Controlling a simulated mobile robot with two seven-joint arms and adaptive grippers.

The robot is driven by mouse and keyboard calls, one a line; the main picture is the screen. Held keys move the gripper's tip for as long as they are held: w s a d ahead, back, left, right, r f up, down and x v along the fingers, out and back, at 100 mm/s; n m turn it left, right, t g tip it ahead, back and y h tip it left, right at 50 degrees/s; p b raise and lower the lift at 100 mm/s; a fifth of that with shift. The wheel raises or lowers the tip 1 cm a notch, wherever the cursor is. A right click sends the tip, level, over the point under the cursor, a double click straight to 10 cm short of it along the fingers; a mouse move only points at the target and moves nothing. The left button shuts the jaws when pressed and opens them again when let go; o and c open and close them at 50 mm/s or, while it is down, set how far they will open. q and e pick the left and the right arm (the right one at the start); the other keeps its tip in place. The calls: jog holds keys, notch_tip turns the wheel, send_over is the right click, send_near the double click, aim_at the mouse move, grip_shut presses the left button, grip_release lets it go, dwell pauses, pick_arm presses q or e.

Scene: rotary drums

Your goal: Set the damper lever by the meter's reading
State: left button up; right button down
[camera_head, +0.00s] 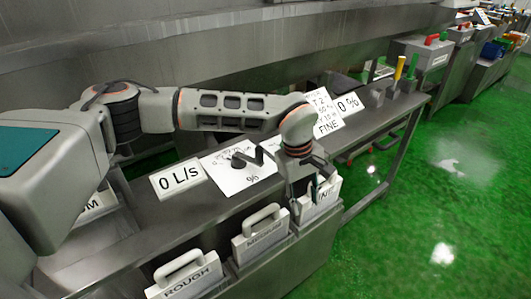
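A dark lever (246,158) stands on a white plate (238,178) marked "%" on the metal bench. A white display reading "0 L/s" (179,179) is left of that plate, and a second display reading "0 %" (347,105) stands farther back. My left arm reaches across above the lever plate. My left gripper (312,192) points down beside a white handled card (323,201) at the bench's front, whose label is partly hidden. I cannot tell whether the fingers touch the card or are open. My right gripper is out of view.
White handled cards labelled "ROUGH" (190,280) and "MEDIUM" (262,237) stand in a row along the front. A printed sheet with "FINE" (327,127) is behind my wrist. Upright levers, one yellow-topped (399,68), are at the bench's far end. Green floor (440,200) is open at right.

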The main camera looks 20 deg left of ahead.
aim_at(260, 149)
pick_arm(q)
jog(key=w+a+r+t+y, duration=0.1)
jog(key=w+a+r, duration=0.2)
jog(key=a, duration=0.2)
jog(key=w+a+r+t+y, duration=0.1)
jog(key=w+a+r+y, duration=0.1)
jog(key=a, duration=0.3)
jog(key=w+a+r+t+y, duration=0.1)
jog(key=w+a+r+y, duration=0.1)
jog(key=w+a+r, duration=0.2)
jog(key=shift+w+a+r+m, duration=0.25)
jog(key=shift+w+a+m, duration=0.05)
jog(key=shift+a, duration=0.25)
jog(key=x, duration=0.7)
jog(key=shift+w+f, duration=0.2)
jog(key=shift+f, duration=0.1)
grip_shut()
